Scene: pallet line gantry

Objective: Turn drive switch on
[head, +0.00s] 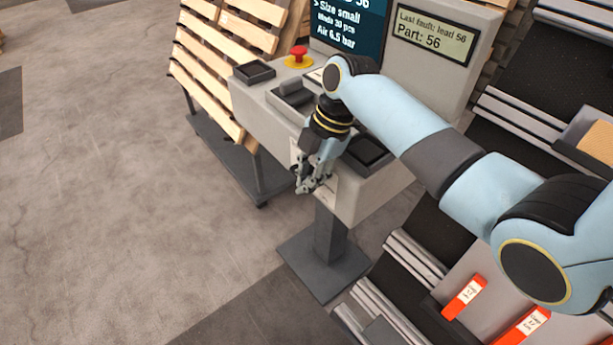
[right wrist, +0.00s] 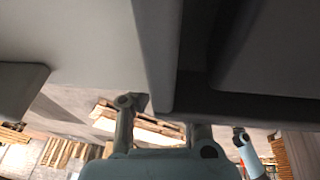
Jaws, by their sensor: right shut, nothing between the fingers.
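The grey control console (head: 262,108) stands on a pedestal in the head view. A dark grey rocker-like block (head: 291,91) sits on its top; I cannot read a label that marks it as the drive switch. My right gripper (head: 307,187) points down at the console's front face, shut and empty, below the top edge. Whether it touches the face I cannot tell. My arm and gripper hide part of the console's top and front. In the right wrist view, grey console surfaces fill the upper part above the gripper's finger links (right wrist: 163,138). My left gripper is not in view.
A red mushroom button (head: 298,53) on a yellow base and dark shallow trays (head: 255,72) sit on the console. A screen (head: 345,22) and a fault display (head: 432,35) stand behind. Wooden pallets (head: 215,70) lean at left; rollers are at right. Floor at left is clear.

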